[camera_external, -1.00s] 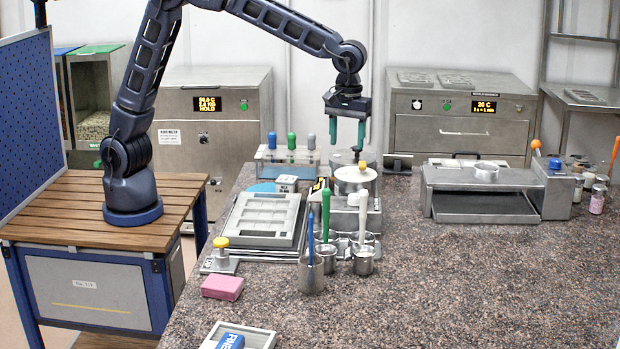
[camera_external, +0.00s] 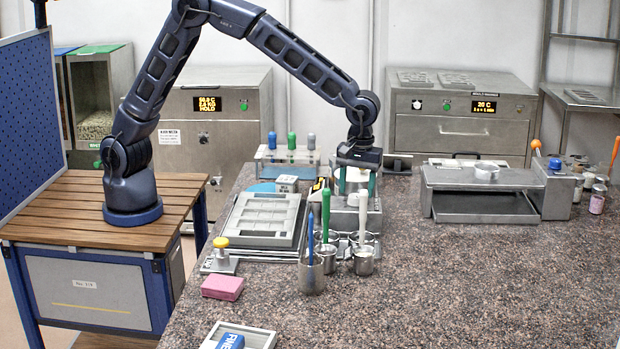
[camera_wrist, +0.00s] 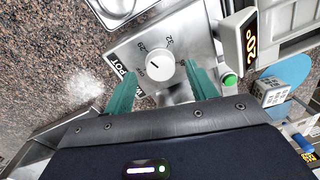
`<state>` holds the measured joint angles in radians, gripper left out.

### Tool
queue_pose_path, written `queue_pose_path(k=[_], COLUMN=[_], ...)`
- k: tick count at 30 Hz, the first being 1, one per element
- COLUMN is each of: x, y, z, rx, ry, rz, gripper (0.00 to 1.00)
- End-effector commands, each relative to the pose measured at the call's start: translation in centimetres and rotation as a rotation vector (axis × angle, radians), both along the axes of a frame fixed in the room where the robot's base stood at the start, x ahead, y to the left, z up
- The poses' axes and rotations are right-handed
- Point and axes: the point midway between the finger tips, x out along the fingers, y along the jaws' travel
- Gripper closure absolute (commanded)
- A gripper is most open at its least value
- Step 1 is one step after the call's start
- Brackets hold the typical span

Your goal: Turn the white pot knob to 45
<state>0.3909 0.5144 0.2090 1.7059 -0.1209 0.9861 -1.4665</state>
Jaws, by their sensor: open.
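My gripper (camera_wrist: 160,70) is open, with one teal finger on each side of the knob. Gaps seem to show between fingers and knob; whether they touch is unclear. In the external view my gripper (camera_external: 357,186) is low over the pot unit, and I cannot make out the knob clearly there.
In the external view, metal cups with a blue handle (camera_external: 311,238), a green handle (camera_external: 326,213) and a white handle (camera_external: 363,222) stand just in front.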

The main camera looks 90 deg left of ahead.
Motion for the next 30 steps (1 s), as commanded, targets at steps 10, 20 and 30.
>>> queue_pose_path(k=[10,20,30], x=[-0.1,-0.1,-0.1], y=[0.0,0.0,0.0], z=[-2.0,-2.0,-2.0], rx=[0.0,0.0,0.0], ry=[0.0,0.0,0.0], rz=[0.0,0.0,-0.013], gripper=[0.43,0.67,0.88])
